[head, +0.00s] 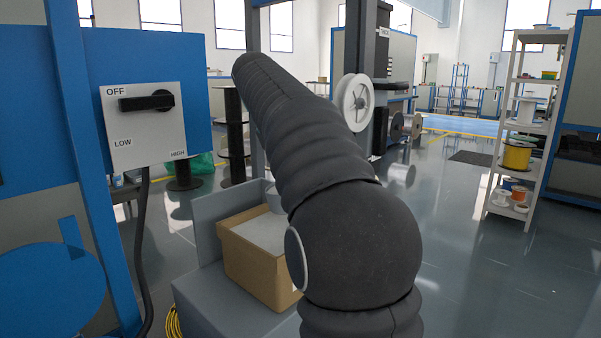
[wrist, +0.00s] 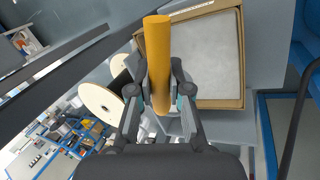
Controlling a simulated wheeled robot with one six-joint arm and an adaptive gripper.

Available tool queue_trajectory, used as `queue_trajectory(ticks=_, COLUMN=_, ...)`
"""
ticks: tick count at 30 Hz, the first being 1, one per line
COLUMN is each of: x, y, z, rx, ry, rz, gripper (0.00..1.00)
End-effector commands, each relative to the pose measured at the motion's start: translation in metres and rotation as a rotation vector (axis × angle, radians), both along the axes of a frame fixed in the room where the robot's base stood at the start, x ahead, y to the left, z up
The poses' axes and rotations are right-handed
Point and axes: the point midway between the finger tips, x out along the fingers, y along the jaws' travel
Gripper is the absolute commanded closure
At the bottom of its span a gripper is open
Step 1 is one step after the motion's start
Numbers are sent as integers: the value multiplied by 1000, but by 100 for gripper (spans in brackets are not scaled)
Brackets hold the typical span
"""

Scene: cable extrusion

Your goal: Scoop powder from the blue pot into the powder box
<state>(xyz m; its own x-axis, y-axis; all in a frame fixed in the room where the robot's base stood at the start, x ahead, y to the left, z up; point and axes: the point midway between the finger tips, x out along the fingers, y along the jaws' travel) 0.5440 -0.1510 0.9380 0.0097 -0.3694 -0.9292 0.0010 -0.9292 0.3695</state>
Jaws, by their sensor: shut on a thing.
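My gripper (wrist: 163,92) is shut on an orange cylindrical handle (wrist: 158,45) in the wrist view. What the handle's far end carries is mostly hidden, so I cannot tell whether it holds powder. The powder box is an open cardboard box (head: 258,275) left of my arm in the head view, with pale grey-white powder (head: 258,232) inside. It also shows in the wrist view (wrist: 242,60), beside and beyond the handle. My gripper is hidden behind my arm in the head view. I cannot make out the blue pot in either view.
The box stands on a grey bench (head: 220,300) with a raised back panel (head: 208,228). A blue frame with a switch panel (head: 145,125) stands at the left. A shelf of spools (head: 520,130) is at the right.

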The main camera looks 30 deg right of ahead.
Motion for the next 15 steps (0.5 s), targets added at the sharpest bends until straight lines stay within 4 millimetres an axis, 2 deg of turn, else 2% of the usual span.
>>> queue_trajectory(ticks=8, x=0, y=21, z=1, rx=-267, ry=-1, rz=7, gripper=100)
queue_trajectory(ticks=9, x=1, y=23, z=-7, rx=-298, ry=0, rz=6, gripper=100)
queue_trajectory(ticks=15, x=1, y=34, z=-17, rx=-462, ry=-2, rz=5, gripper=100)
